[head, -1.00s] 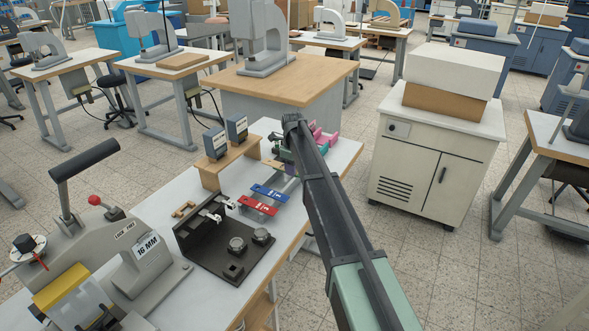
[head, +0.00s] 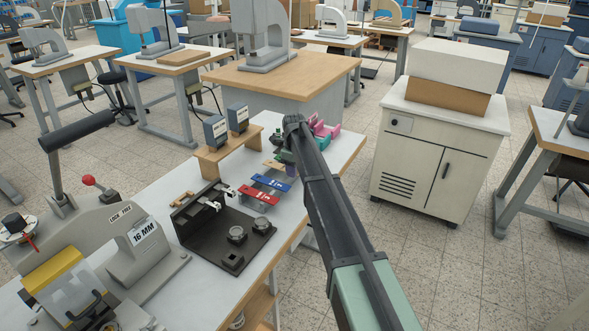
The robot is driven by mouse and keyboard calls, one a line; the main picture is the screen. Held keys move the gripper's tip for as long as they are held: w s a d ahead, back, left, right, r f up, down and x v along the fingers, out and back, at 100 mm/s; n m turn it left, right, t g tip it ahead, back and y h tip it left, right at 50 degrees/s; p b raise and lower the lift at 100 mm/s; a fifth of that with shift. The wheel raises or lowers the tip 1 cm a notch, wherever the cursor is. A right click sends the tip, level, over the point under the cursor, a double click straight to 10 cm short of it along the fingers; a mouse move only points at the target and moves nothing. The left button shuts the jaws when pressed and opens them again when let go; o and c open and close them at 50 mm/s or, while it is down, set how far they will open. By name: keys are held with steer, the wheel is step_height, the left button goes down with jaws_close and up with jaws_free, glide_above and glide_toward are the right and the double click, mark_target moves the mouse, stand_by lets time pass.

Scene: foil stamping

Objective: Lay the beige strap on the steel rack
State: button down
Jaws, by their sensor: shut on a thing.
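My gripper (head: 281,150) is at the far end of the work table, mostly hidden behind my own forearm. It is shut on the beige strap (head: 274,165), a small tan piece that shows just left of the arm, close to the far end of the steel rack. The steel rack (head: 287,184) is a low grey stand in the middle of the table, partly behind the arm. A blue strap (head: 273,183) and a red strap (head: 260,196) lie side by side across it. Whether the beige strap touches the rack cannot be told.
A wooden shelf (head: 226,152) with two dark boxes stands behind the rack. A black tray fixture (head: 225,250) is in front of it. A grey hand press (head: 110,245) is at front left. Pink and teal pieces (head: 322,128) are right of the gripper.

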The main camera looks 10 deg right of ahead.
steer(key=shift+f+b, duration=0.4)
steer(key=shift+f, duration=0.4)
steer(key=c, duration=0.6)
jaws_free()
steer(key=shift+c, duration=0.2)
step_height(320, 180, up, 11)
steer(key=p, duration=1.1)
